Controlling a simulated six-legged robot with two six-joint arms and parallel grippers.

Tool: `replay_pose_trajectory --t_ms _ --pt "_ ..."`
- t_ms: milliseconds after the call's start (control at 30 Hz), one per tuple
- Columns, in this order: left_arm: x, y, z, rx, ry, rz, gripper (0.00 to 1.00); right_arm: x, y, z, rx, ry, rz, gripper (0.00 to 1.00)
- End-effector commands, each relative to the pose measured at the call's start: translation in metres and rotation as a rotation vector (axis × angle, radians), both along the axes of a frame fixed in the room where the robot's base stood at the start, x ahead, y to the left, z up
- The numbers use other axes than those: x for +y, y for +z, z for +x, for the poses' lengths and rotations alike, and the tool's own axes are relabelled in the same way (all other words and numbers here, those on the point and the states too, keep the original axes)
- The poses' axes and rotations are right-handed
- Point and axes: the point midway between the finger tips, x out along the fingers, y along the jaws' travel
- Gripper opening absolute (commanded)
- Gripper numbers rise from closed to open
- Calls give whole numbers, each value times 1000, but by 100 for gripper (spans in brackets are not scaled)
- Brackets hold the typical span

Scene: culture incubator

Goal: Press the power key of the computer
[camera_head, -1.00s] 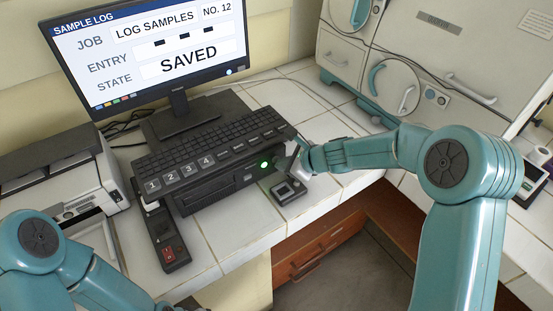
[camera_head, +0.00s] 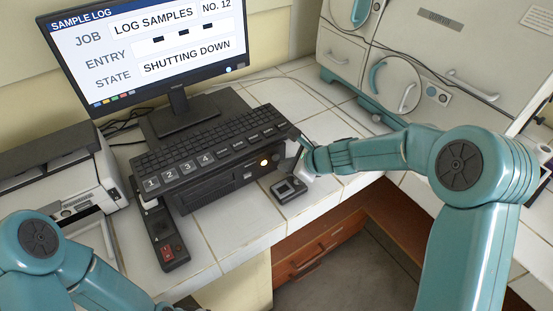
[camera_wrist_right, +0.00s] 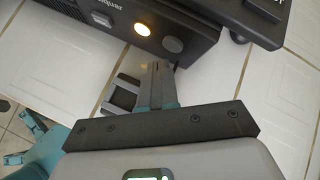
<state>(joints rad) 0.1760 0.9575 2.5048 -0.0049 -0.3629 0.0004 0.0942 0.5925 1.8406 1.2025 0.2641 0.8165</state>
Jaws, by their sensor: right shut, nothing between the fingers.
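The computer (camera_head: 215,187) is a black box under the keyboard (camera_head: 205,140) on the white tiled bench. Its front has a round light (camera_head: 264,162) glowing amber, also seen in the right wrist view (camera_wrist_right: 142,29). Beside the light is a round dark power key (camera_wrist_right: 173,45). The monitor (camera_head: 150,45) reads STATE SHUTTING DOWN. My right gripper (camera_head: 296,145) is at the right end of the computer front; in the right wrist view its shut, empty fingers (camera_wrist_right: 158,68) point at the key, their tips just below it. I cannot tell whether they touch it. My left gripper is out of view.
A small black device with a square top (camera_head: 288,189) sits on the bench under my right gripper. A power strip with a red switch (camera_head: 165,240) lies in front left. A printer (camera_head: 60,190) stands left, and an incubator (camera_head: 430,60) stands at the back right.

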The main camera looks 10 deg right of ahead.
Motion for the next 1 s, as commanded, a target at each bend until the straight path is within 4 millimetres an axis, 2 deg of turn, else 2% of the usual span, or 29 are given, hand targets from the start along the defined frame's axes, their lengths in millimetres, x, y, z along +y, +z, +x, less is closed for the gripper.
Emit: replay_pose_trajectory --t_ms 267,700,1000 --pt "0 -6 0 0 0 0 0 -3 -1 -5 -2 -1 0 0" --pt "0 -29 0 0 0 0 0 -16 -1 -44 -1 -1 0 0" --pt "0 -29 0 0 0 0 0 -17 1 -47 0 0 0 0"
